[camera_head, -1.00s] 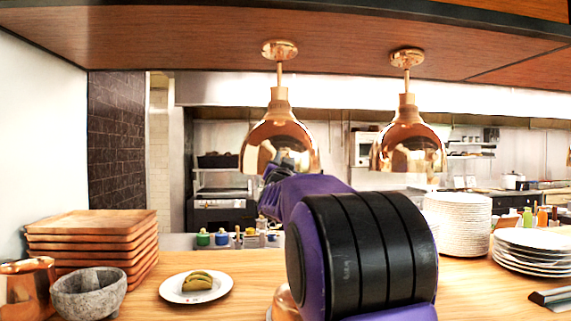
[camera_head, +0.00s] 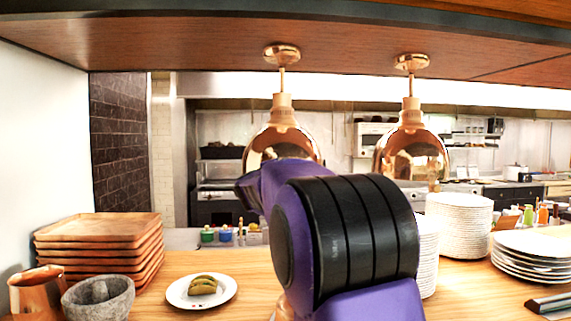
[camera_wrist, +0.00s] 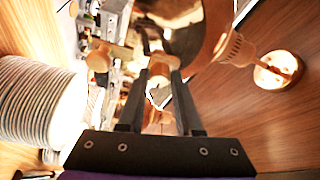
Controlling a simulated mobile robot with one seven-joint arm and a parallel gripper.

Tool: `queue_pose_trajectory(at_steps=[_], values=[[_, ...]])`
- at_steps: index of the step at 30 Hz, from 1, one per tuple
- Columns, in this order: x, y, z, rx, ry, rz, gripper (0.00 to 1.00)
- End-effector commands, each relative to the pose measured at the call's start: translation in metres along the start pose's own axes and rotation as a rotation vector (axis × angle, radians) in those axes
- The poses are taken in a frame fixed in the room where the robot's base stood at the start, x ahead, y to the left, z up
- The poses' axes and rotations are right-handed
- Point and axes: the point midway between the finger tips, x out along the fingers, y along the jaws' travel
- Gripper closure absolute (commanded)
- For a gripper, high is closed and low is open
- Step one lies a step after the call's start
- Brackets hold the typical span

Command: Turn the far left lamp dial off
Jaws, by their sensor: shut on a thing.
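Two copper dome lamps hang from the wooden shelf: the left lamp (camera_head: 283,140) and the right lamp (camera_head: 411,150). In the wrist view, my gripper (camera_wrist: 160,72) has its dark fingers around a small copper-coloured dial (camera_wrist: 161,66), close to a shiny copper lamp shade (camera_wrist: 188,42). My gripper is shut on this dial. A second similar knob (camera_wrist: 103,56) shows to the left of the fingers. In the head view my purple and black arm hides the gripper and the dial. The dial's setting cannot be read.
On the wooden counter stand a stack of wooden trays (camera_head: 100,240), a copper jug (camera_head: 38,291), a stone mortar (camera_head: 99,297) and a plate (camera_head: 178,297) with food. Stacked white plates (camera_head: 459,226) stand to the right of my arm. The wooden shelf (camera_head: 200,50) is overhead.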

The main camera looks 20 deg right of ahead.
Motion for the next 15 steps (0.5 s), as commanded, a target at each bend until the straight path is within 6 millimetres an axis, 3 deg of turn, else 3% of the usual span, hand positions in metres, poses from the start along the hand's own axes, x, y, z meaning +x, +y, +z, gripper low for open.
queue_pose_trajectory(at_steps=[15], values=[[0.0004,-0.0002,-0.0002,0.133,-0.005,0.056,1.00]])
